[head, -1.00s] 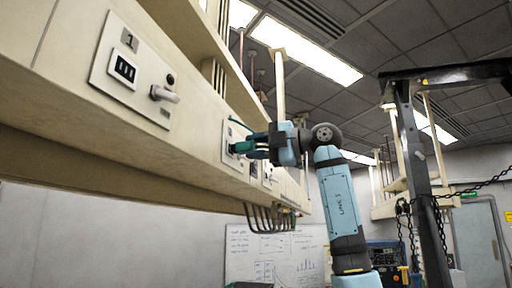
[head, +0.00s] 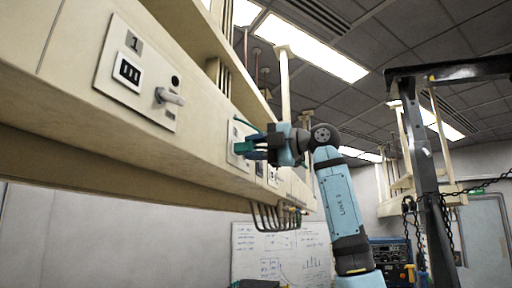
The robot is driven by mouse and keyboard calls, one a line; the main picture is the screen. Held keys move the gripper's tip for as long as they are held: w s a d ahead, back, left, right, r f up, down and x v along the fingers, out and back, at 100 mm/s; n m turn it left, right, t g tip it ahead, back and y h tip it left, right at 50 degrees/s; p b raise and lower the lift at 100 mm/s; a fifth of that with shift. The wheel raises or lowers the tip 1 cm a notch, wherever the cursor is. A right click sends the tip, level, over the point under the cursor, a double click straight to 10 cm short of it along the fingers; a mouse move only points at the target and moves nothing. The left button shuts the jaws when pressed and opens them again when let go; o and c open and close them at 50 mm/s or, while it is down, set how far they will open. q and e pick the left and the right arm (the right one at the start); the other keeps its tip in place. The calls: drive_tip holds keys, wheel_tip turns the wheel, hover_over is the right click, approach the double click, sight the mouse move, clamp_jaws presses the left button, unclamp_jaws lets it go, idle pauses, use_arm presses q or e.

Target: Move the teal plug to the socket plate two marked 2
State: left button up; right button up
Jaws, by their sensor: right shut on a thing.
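The teal plug (head: 246,146) is at a socket plate (head: 234,130) on the long beige panel, just right of the plate marked 1. My right gripper (head: 262,144) is shut on the plug from the right side. Whether the plug is seated in the socket cannot be told, as the gripper and plug cover much of the plate. The number on this plate is hidden. My left gripper is not in view.
The socket plate marked 1 (head: 140,72) has a protruding handle (head: 170,97). Bent cables (head: 275,216) hang below the panel. A dark steel frame (head: 424,170) with chains stands at right. A whiteboard (head: 280,252) is behind.

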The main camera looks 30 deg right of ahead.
idle(0.3)
drive_tip(key=o, duration=1)
drive_tip(key=shift+w, duration=0.1)
drive_tip(key=shift+s+d, duration=0.15)
drive_tip(key=shift+s, duration=0.05)
drive_tip(key=shift+b+v, duration=2.1)
drive_tip(key=shift+v, duration=4.6)
